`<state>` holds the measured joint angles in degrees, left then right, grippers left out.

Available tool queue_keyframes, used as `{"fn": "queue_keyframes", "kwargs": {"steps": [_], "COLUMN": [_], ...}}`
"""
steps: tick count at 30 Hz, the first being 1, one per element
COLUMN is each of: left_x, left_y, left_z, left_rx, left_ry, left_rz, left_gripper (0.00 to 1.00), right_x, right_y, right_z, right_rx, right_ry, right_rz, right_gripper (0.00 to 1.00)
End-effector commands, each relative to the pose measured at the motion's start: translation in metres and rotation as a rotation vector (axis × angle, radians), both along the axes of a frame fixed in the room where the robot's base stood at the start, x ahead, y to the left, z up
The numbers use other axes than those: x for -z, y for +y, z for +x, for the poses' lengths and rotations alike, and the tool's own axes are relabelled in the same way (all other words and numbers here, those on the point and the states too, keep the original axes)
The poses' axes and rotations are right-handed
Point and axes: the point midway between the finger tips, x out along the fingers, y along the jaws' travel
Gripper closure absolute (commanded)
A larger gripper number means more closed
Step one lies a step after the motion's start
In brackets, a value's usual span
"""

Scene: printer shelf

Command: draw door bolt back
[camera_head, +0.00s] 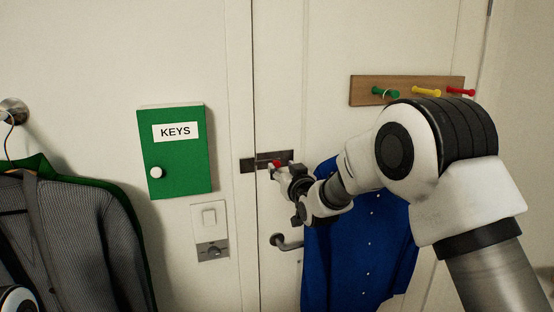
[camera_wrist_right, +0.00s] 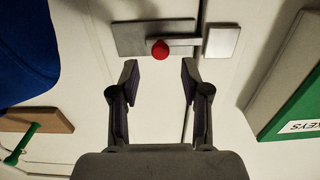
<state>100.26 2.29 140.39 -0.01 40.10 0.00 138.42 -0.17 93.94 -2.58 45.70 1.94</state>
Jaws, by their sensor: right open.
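The door bolt (camera_head: 267,161) is a dark metal plate on the white door, with a small red knob (camera_head: 277,163). In the right wrist view, the bolt plate (camera_wrist_right: 130,37) is at the top, with the red knob (camera_wrist_right: 160,49) below its bar. The bar (camera_wrist_right: 190,43) spans towards the separate keeper plate (camera_wrist_right: 221,42) on the frame; its end is hard to make out. My right gripper (camera_head: 278,170) is open at the bolt. In its wrist view, the open fingers (camera_wrist_right: 159,76) point at the knob, which lies just past the fingertips, between their lines. My left gripper is not in view.
A green KEYS cabinet (camera_head: 178,177) and a light switch (camera_head: 208,215) are left of the door. A blue shirt (camera_head: 375,240) hangs below a wooden peg rail (camera_head: 365,90). The door handle (camera_head: 288,243) is below the bolt. A grey cardigan (camera_head: 75,230) hangs at left.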

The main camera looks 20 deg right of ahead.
Motion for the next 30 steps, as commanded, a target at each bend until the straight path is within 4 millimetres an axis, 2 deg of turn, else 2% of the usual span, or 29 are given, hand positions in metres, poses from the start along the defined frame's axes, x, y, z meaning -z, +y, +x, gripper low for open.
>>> {"fn": "queue_keyframes", "kwargs": {"steps": [1,6,14,17,18,26,30], "left_x": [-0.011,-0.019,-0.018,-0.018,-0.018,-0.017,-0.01], "left_y": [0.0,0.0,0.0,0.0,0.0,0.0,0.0], "left_z": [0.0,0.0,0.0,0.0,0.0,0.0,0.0], "left_rx": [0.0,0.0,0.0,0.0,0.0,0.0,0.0], "left_ry": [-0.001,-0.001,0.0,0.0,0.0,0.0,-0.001], "left_rz": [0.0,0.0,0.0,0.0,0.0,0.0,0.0], "left_gripper": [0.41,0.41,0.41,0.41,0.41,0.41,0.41], "right_x": [-0.004,-0.002,0.001,0.001,0.001,0.002,0.004], "right_y": [0.001,0.001,0.001,0.001,0.001,0.0,-0.015], "right_z": [0.01,0.033,0.037,0.036,0.036,0.036,0.037], "right_rx": [0.0,0.0,0.0,0.0,0.0,0.0,0.002], "right_ry": [0.001,0.002,0.002,0.002,0.003,0.003,0.001], "right_rz": [0.0,0.0,0.0,0.0,0.0,0.0,0.002], "right_gripper": [0.53,0.53,0.53,0.85,0.99,1.0,1.0]}}
